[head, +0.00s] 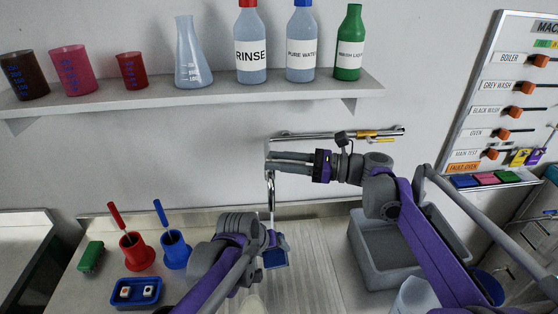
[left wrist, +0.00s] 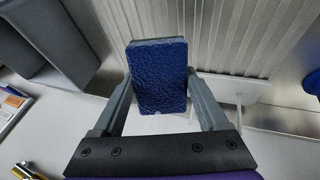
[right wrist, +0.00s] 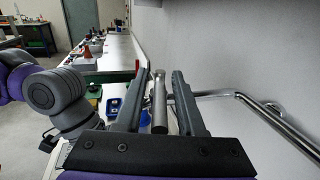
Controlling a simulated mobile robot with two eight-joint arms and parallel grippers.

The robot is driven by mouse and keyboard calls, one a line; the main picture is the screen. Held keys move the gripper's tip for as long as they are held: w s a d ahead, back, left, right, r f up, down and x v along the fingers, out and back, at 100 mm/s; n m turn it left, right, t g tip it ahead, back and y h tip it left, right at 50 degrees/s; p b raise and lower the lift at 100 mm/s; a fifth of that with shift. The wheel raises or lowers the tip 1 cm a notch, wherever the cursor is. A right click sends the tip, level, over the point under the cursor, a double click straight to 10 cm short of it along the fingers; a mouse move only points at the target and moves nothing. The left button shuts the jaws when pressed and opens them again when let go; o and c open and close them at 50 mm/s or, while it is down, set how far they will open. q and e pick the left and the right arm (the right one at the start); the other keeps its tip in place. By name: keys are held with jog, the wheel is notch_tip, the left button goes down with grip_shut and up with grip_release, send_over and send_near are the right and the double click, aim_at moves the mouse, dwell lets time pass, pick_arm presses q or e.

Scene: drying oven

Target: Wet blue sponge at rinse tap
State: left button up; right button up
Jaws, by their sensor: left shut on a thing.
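The blue sponge (head: 275,259) is held in my left gripper (head: 270,242), below the tap's slim vertical pipe. In the left wrist view the sponge (left wrist: 158,75) is a dark blue textured block between the two fingers of my left gripper (left wrist: 158,100). The rinse tap (head: 270,190) is chrome and stands out from the back wall. My right gripper (head: 282,163) is at the top of the tap, fingers pointing left. In the right wrist view a metal cylinder (right wrist: 159,105) lies between its separated fingers. I cannot tell whether water runs.
A ribbed drainboard (head: 310,265) lies under the sponge. A grey bin (head: 375,265) stands at right. Red (head: 136,252) and blue (head: 175,250) holders, a blue tray (head: 136,292) and a green block (head: 91,256) are at left. A wall shelf (head: 200,98) carries bottles and beakers.

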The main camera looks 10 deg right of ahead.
jog(key=shift+d, duration=0.1)
jog(key=v, duration=1.2)
dwell(0.6)
